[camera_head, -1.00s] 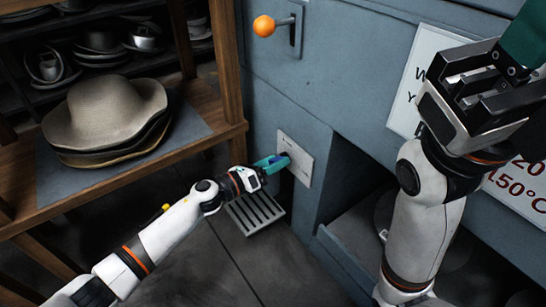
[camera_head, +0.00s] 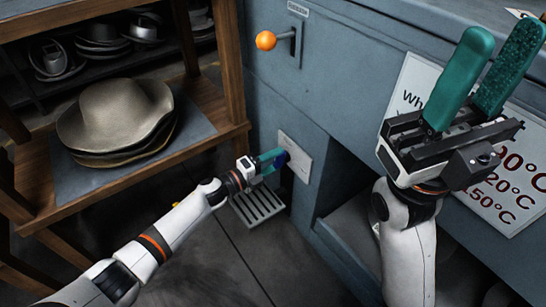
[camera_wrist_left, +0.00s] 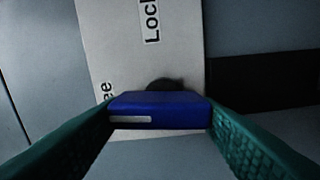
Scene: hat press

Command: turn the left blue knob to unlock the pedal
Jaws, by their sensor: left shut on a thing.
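The blue knob (camera_head: 284,158) sits on a pale plate (camera_head: 295,157) on the machine's lower front, mostly hidden by my fingers in the head view. My left gripper (camera_head: 273,158) is shut on it. In the left wrist view the blue knob (camera_wrist_left: 160,106) lies level between the teal fingers, its white mark at the left end. The plate (camera_wrist_left: 118,40) there reads "Lock" above the knob and a part-hidden "ee" to the left. A slatted metal pedal (camera_head: 258,205) lies low beneath the plate. My right gripper (camera_head: 502,45) is open and empty, teal fingers pointing up.
An orange-tipped lever (camera_head: 266,40) sticks out above the plate. A wooden shelf (camera_head: 215,110) with stacked hats (camera_head: 118,120) stands at the left. A white sign (camera_head: 505,205) is behind my right gripper. An open recess lies right of the plate.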

